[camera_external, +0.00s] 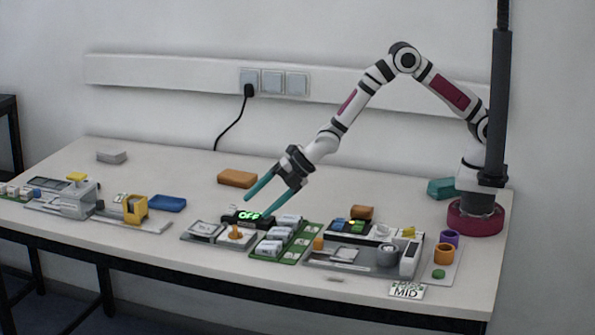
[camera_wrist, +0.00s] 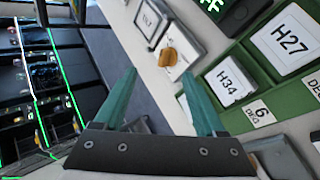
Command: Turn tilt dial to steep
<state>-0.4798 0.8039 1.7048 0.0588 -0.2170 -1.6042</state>
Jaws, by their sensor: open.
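An orange knob (camera_external: 236,232) stands on a small pale plate at the middle front of the table; it also shows in the wrist view (camera_wrist: 168,57). A grey round knob (camera_external: 388,256) sits on the grey unit to the right. A card reading MID (camera_external: 407,290) stands at the front right edge. My gripper (camera_external: 258,206) has two teal fingers, spread and empty, reaching down over the area near the orange knob. In the wrist view my gripper (camera_wrist: 159,74) has the orange knob just beyond its fingertips.
A black display (camera_external: 248,217) reading OFF stands behind the orange knob. To its right is a green tray (camera_external: 262,252) with labelled blocks, H27 and H34 in the wrist view. The back left is mostly clear.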

